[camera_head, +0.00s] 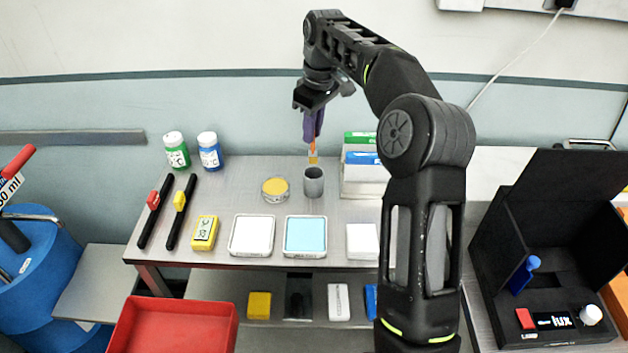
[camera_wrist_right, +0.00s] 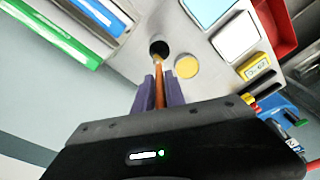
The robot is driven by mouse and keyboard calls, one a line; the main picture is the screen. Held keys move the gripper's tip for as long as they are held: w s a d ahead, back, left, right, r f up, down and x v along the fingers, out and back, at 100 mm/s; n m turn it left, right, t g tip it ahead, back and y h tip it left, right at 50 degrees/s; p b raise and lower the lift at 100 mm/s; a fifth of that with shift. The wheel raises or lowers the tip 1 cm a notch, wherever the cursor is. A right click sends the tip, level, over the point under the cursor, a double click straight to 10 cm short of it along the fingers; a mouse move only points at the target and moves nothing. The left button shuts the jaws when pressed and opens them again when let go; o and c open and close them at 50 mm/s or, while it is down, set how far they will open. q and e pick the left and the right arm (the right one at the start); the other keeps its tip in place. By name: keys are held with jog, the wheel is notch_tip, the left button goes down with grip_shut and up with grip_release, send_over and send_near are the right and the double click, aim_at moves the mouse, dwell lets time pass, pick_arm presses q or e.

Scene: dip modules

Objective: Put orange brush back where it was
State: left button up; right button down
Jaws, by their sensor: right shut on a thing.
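The orange brush (camera_head: 313,151) hangs upright from my right gripper (camera_head: 312,126), which is shut on it. Its tip is just above the grey cup (camera_head: 313,183) on the table. In the right wrist view the orange brush (camera_wrist_right: 159,88) lies between the purple fingers of the right gripper (camera_wrist_right: 160,92) and points at the dark opening of the grey cup (camera_wrist_right: 159,48). In that view the tip overlaps the opening's edge; I cannot tell whether it is inside the rim. My left gripper is not in view.
A yellow-topped round dish (camera_head: 275,188) stands just left of the cup. Boxes with green and blue lids (camera_head: 362,172) stand to its right. White and light-blue trays (camera_head: 305,236) lie in front. Green and blue bottles (camera_head: 209,151) stand at the back left.

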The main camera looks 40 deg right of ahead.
aim_at(312, 151)
jog(key=shift+s+a+r, duration=0.15)
jog(key=shift+s+a, duration=0.05)
jog(key=shift+s, duration=0.05)
jog(key=shift+f, duration=0.3)
jog(key=shift+w+f, duration=0.1)
jog(key=shift+f, duration=2.15)
jog(key=shift+f, duration=0.1)
notch_tip(312, 151, down, 4)
jog(key=shift+f+p, duration=0.2)
jog(key=shift+p, duration=0.4)
jog(key=c, duration=1.4)
grip_release()
